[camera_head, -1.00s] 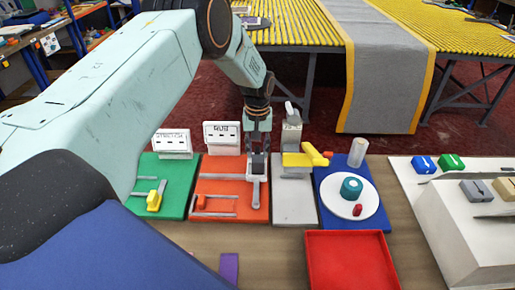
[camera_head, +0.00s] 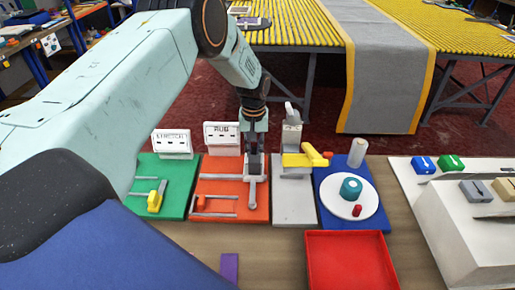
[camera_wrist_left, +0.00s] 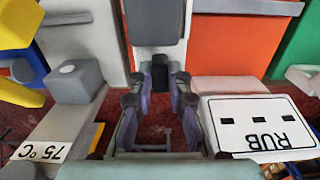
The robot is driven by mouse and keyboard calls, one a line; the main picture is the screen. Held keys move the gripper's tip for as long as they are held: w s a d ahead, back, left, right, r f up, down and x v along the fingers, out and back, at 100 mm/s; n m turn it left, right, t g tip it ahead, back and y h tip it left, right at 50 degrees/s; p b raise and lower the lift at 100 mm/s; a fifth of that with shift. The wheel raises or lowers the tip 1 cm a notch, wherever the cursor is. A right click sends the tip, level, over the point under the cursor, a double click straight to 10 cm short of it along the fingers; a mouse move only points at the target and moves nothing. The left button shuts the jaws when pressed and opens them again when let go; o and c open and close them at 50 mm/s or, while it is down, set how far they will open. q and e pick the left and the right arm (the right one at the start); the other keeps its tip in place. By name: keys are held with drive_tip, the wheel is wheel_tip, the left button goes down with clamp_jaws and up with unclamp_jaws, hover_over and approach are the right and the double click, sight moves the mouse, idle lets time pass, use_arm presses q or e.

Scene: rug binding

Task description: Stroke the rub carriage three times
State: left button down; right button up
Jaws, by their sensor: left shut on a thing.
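The rub station is an orange-red board (camera_head: 230,213) with grey rails and a white RUB sign (camera_head: 222,133) at its back; the sign also shows upside down in the left wrist view (camera_wrist_left: 262,125). A grey carriage (camera_head: 253,182) stands at the board's right side, with a long grey bar running toward the front. My left gripper (camera_head: 254,152) points down over it and is shut on its dark upper part. In the left wrist view, the fingertips (camera_wrist_left: 160,84) close around a dark piece beside a grey block. My right gripper is not in view.
A green board (camera_head: 172,208) with a yellow piece lies left. A grey station with a yellow lever (camera_head: 305,157) stands close on the right. Beyond it are a blue board (camera_head: 327,216) with a white disc and a red tray (camera_head: 350,262). A purple strip (camera_head: 229,267) lies in front.

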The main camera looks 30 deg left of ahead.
use_arm(q)
drive_tip(key=s+a+p, duration=0.1)
drive_tip(key=s+a, duration=0.1)
drive_tip(key=a, duration=0.1)
drive_tip(key=s+a+p, duration=0.1)
drive_tip(key=s+a, duration=0.1)
drive_tip(key=a, duration=0.2)
drive_tip(key=s+a+p, duration=0.1)
drive_tip(key=s+a, duration=0.1)
drive_tip(key=a, duration=0.1)
drive_tip(key=shift+s+a+p, duration=0.2)
drive_tip(key=shift+a+p, duration=0.05)
drive_tip(key=shift+p, duration=0.05)
drive_tip(key=shift+a, duration=0.1)
drive_tip(key=shift+w+d, duration=0.15)
drive_tip(key=shift+d, duration=0.05)
drive_tip(key=c, duration=1.4)
unclamp_jaws()
drive_tip(key=shift+s+a, duration=0.3)
drive_tip(key=shift+o, duration=0.6)
drive_tip(key=shift+w+d, duration=0.1)
drive_tip(key=shift+d, duration=0.1)
